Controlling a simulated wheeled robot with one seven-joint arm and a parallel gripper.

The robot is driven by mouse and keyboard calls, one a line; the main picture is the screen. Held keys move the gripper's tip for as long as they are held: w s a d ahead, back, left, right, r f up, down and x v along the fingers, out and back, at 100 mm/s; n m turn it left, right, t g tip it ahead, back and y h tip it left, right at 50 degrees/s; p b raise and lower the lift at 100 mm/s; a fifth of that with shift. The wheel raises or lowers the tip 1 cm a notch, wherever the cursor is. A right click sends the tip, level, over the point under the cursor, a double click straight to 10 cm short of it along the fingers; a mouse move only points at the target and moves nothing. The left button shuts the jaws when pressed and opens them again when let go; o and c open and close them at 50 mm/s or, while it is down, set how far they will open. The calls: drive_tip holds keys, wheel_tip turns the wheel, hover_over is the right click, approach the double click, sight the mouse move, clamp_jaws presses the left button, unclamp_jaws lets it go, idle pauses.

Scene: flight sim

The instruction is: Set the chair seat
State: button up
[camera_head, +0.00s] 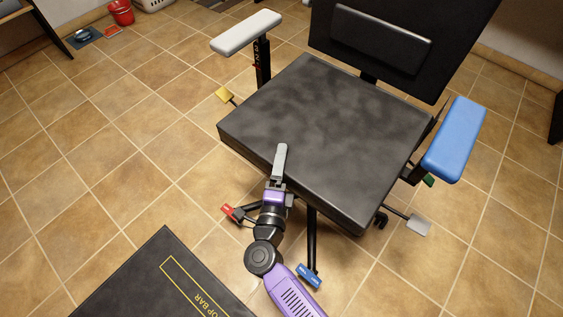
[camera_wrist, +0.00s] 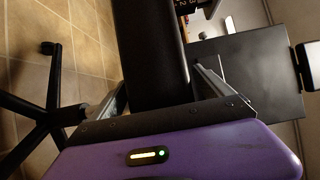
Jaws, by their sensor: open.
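The chair seat (camera_head: 330,125), a thick black cushion, fills the middle of the head view. My gripper (camera_head: 279,165) is at its front edge, with one grey finger lying over the top side. In the wrist view the seat's dark edge (camera_wrist: 150,45) stands between the two fingers of my open gripper (camera_wrist: 155,95); whether they touch it I cannot tell. The black backrest (camera_head: 385,45) rises behind the seat. A white armrest (camera_head: 246,32) is at the left and a blue armrest (camera_head: 455,138) at the right.
Coloured paddles surround the seat: yellow (camera_head: 225,95), red (camera_head: 228,212), blue (camera_head: 309,275), green (camera_head: 429,181) and grey (camera_head: 419,225). A red bucket (camera_head: 121,12) stands far back. The tiled floor at left is clear.

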drive_tip(key=s+p, duration=0.1)
drive_tip(key=s, duration=0.6)
drive_tip(key=shift+s+a+p, duration=0.15)
drive_tip(key=shift+a+p, duration=0.25)
drive_tip(key=shift+a, duration=0.05)
